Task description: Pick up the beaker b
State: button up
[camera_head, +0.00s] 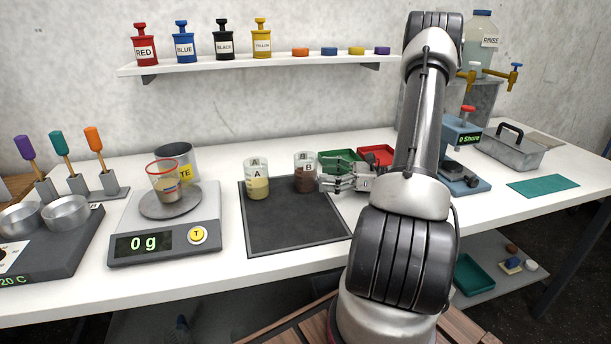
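Beaker B (304,179) is a clear beaker marked B with dark brown contents. It stands upright at the back right of the dark mat (290,228). My gripper (323,178) reaches in from the right, level with the beaker, its fingertips close to the beaker's right side. The fingers look spread apart. I cannot tell whether they touch the glass. Beaker A (257,184), with yellowish contents, stands to the left on the same mat.
A scale (150,246) reading 0 g stands left, bearing a red-rimmed beaker (164,184). A grey pot (174,152) stands behind. Green (338,155) and red (377,149) trays lie behind my gripper. The front of the mat is clear.

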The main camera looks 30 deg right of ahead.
aim_at(306, 172)
jog(key=x, duration=0.6)
jog(key=shift+c, duration=0.2)
jog(key=c, duration=1.2)
